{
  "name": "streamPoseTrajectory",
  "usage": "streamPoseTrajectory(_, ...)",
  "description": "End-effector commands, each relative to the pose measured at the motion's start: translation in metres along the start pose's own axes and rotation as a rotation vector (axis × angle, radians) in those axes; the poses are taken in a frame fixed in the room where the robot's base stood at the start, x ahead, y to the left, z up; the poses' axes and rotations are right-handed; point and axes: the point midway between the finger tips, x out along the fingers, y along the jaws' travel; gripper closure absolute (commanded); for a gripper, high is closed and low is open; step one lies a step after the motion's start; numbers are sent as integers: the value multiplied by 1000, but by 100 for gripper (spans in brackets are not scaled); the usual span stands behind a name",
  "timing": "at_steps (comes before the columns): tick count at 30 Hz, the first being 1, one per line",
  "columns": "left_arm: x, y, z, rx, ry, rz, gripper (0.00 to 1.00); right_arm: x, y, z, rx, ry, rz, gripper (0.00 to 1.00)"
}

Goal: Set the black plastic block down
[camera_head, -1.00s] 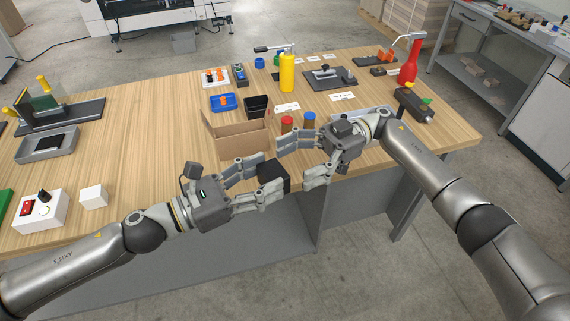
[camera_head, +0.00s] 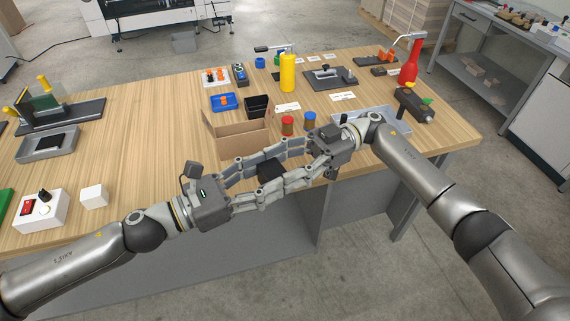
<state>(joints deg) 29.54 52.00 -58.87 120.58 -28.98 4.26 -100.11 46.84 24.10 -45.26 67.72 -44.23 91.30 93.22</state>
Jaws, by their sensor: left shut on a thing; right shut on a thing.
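The black plastic block (camera_head: 270,171) is between my two grippers, near the front edge of the wooden table. My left gripper (camera_head: 265,177) comes from the left with its fingers around the block and is shut on it. My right gripper (camera_head: 283,170) comes from the right, its fingers overlapping those of the left, and is also shut on the block. The fingers hide much of the block's sides. I cannot tell how high the block is above the table.
An open cardboard box (camera_head: 243,144) stands just behind the grippers. A red-topped jar (camera_head: 287,125) and a blue-topped jar (camera_head: 310,121) stand behind the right gripper. A white cube (camera_head: 94,196) is at the left. The wooden table (camera_head: 150,130) is clear left of the box.

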Motion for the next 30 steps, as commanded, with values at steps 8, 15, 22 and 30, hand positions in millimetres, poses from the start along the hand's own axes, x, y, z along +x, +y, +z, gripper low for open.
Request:
streamPoseTrajectory(8,0,-1,0,0,-1,-3,22,0,1,-1,-1,1,2,74)
streamPoseTrajectory(15,0,-1,0,-1,-1,-2,22,0,1,-1,-1,1,2,74)
streamPoseTrajectory(22,-11,0,-1,-4,0,1,22,0,0,-1,-1,1,2,74)
streamPoseTrajectory(30,-43,-1,-1,-5,1,0,22,0,0,-1,-1,1,2,74)
